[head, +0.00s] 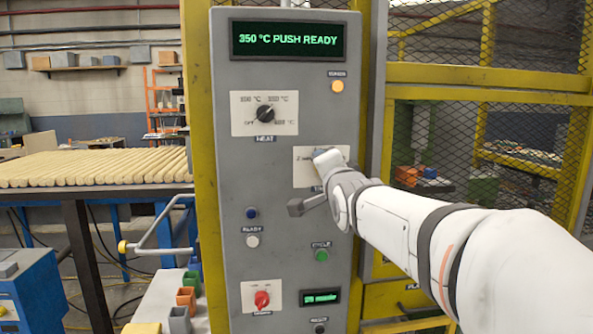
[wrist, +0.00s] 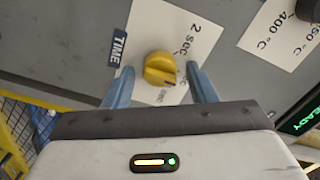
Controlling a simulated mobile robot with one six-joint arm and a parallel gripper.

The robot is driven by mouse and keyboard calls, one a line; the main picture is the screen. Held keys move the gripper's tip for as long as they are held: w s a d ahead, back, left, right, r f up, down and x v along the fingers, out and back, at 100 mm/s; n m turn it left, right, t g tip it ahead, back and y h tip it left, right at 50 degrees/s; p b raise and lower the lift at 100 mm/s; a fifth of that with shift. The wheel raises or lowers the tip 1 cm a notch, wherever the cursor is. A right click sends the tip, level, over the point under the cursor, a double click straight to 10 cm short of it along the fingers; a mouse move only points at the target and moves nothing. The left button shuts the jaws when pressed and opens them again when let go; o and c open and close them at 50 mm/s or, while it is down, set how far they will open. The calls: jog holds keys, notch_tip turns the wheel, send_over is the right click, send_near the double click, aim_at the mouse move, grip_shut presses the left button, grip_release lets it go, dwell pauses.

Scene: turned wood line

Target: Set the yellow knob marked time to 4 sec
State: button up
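The yellow knob (wrist: 160,68) sits on a white dial plate (wrist: 190,28) beside a blue TIME label (wrist: 118,50) in the wrist view. The plate reads "2 sec" on one side; other print near the knob is partly covered, and I cannot tell for sure which mark the knob points at. My gripper (wrist: 160,66) is open, one blue finger on each side of the knob, with gaps visible. In the head view my gripper (head: 322,160) is in front of the time plate (head: 303,170) and hides the knob.
The grey panel (head: 285,205) also carries a black heat knob (head: 265,113), a red knob (head: 262,299), a green cycle button (head: 322,255) and a display (head: 288,39) reading "350 °C PUSH READY". Mesh guarding (head: 500,140) stands at right, a table of wooden rods (head: 95,168) at left.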

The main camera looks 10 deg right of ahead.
jog(key=s, duration=0.7)
jog(key=shift+s, duration=0.4)
jog(key=s+f+n+g+p, duration=0.3)
jog(key=s+f+n+g, duration=0.1)
jog(key=s+f, duration=0.3)
jog(key=s+f+n+g+p, duration=0.4)
jog(key=s+f+g, duration=0.2)
jog(key=f, duration=0.1)
jog(key=s+f+n+g+p, duration=0.4)
jog(key=s+f+g, duration=0.1)
jog(key=s+f, duration=0.2)
jog(key=shift+s+a+n, duration=0.2)
jog(key=shift+s+n, duration=0.1)
jog(key=shift+n, duration=0.1)
